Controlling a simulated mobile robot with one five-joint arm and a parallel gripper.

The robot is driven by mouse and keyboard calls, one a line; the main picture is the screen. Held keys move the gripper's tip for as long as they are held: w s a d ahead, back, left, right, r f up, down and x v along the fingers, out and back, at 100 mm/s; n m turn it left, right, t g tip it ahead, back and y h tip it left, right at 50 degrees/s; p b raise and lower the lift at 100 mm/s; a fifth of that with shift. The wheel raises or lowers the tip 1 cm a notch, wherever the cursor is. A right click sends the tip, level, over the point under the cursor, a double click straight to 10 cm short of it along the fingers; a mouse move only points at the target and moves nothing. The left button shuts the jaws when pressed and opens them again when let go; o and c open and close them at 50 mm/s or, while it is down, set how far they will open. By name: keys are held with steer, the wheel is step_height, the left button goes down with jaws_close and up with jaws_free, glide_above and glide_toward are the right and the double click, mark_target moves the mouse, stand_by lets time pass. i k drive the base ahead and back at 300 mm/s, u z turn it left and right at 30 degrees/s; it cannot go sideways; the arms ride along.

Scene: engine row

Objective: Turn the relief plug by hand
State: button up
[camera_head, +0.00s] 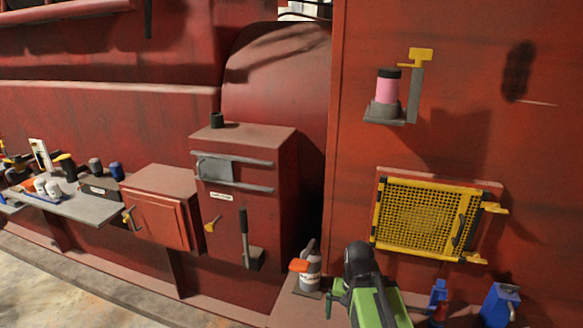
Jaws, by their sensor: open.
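No part is clearly marked as the relief plug, and I cannot tell which it is. A short black cylindrical cap (217,119) stands upright on top of the tall red cabinet (240,146). My green and black arm rises at the bottom centre. My gripper (337,293) shows only as small green parts left of the arm, low beside a grey bottle with an orange top (309,272). It is open and apart from the cabinet; its fingertips are not clear.
A yellow mesh guard (418,214) is on the right wall, below a pink cylinder on a bracket (386,93). Blue containers (500,304) stand at lower right. A grey shelf (85,208) with several small items and a lower red box (155,222) are at left.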

mark_target(508, 289)
steer(key=z, duration=0.55)
steer(key=k, duration=0.7)
steer(key=z, duration=0.6)
steer(key=i, duration=0.95)
steer(key=z, duration=0.05)
